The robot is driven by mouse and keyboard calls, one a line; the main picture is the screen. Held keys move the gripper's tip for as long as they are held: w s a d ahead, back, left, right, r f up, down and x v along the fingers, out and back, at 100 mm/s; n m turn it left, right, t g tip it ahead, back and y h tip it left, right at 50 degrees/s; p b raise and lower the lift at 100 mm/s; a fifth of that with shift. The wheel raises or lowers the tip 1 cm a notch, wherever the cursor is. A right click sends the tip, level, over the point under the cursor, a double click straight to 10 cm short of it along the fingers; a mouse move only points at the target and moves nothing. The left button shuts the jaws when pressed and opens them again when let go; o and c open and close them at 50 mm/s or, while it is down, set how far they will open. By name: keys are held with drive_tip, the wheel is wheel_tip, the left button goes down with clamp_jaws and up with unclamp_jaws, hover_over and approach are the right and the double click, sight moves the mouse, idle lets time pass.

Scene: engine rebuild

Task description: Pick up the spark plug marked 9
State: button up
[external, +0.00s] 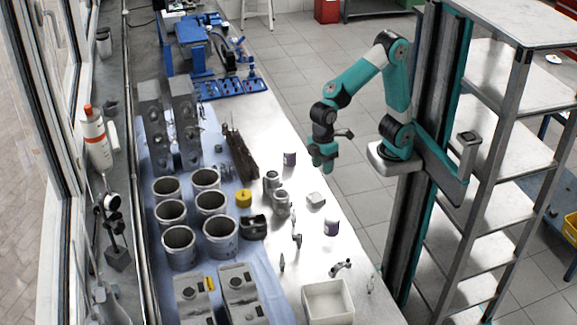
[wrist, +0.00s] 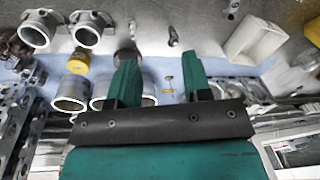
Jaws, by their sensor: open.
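No marking 9 is readable in either view. A small slim part (external: 281,262) on the bench in the external view looks like a spark plug. Another small upright part (external: 370,285) stands right of the white bin. In the wrist view a small slim part (wrist: 172,35) lies beyond my fingertips, a little right of centre; it may be a spark plug. My gripper (external: 327,166) is above and beside the bench's right edge. In the wrist view its green fingers (wrist: 162,75) are apart with nothing held between them.
The white bin (external: 328,302) stands at the bench's near end. Grey cylinder liners (external: 179,245), a yellow cap (external: 243,198) and engine blocks (external: 240,290) crowd the blue mat. Metal housings (external: 281,203) stand mid-bench. Shelving (external: 500,120) is at right.

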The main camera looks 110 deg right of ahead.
drive_tip(key=m+h, duration=0.1)
drive_tip(key=m, duration=0.1)
hover_over(294, 218)
drive_tip(key=s, duration=0.1)
wheel_tip(294, 218, down, 4)
drive_tip(key=d, duration=0.1)
drive_tip(key=shift+h, duration=0.3)
drive_tip(key=f, duration=0.4)
drive_tip(key=f+p, duration=0.1)
drive_tip(key=f, duration=0.3)
drive_tip(key=f+p, duration=0.1)
drive_tip(key=f, duration=0.3)
drive_tip(key=shift+w, duration=0.25)
drive_tip(key=shift+w+a+f+p, duration=0.15)
drive_tip(key=shift+f+p, duration=1.05)
drive_tip(key=shift+f, duration=1.55)
clamp_jaws()
